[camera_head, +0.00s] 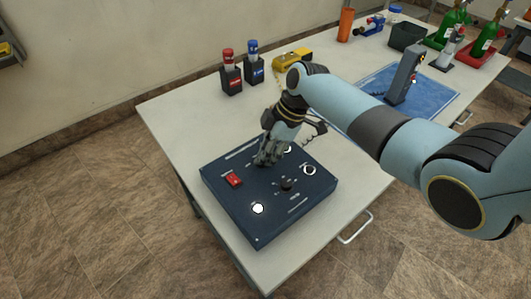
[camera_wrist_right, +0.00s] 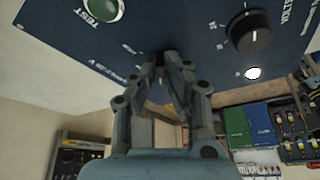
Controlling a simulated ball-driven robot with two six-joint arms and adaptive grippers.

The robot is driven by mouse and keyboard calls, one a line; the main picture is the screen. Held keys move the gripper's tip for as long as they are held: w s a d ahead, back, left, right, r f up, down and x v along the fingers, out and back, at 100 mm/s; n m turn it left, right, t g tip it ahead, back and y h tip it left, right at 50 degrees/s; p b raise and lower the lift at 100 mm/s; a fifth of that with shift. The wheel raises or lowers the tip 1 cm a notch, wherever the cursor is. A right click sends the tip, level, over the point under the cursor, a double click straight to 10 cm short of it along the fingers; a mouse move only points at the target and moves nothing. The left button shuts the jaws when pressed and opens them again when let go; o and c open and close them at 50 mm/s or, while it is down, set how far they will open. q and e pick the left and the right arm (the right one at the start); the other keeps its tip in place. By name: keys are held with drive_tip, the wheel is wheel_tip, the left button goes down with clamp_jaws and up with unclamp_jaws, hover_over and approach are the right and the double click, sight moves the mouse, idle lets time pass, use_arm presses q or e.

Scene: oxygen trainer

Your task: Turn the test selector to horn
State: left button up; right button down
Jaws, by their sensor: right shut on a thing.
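The dark blue trainer panel (camera_head: 225,205) sits at the near end of the white table, and its face also shows in the right wrist view (camera_wrist_right: 190,22). My right gripper (camera_head: 265,162) is down at the panel's far part, with its fingers together. In the right wrist view my right gripper (camera_wrist_right: 172,62) has its fingertips closed at the panel face, between small white labels. The test selector seems to be between the fingertips, which hide it. I cannot read its setting or the horn label. My left gripper is not in view.
The panel has a red switch (camera_head: 233,180), a black knob (camera_head: 287,186) and a lit white lamp (camera_head: 258,208). A green button (camera_wrist_right: 103,8) is at the wrist view's top left. Red and blue holders (camera_head: 231,80) stand behind; a blue mat (camera_head: 440,93) lies right.

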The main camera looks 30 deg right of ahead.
drive_tip(key=c, duration=1.4)
unclamp_jaws()
drive_tip(key=v, duration=1.2)
drive_tip(key=shift+f, duration=0.1)
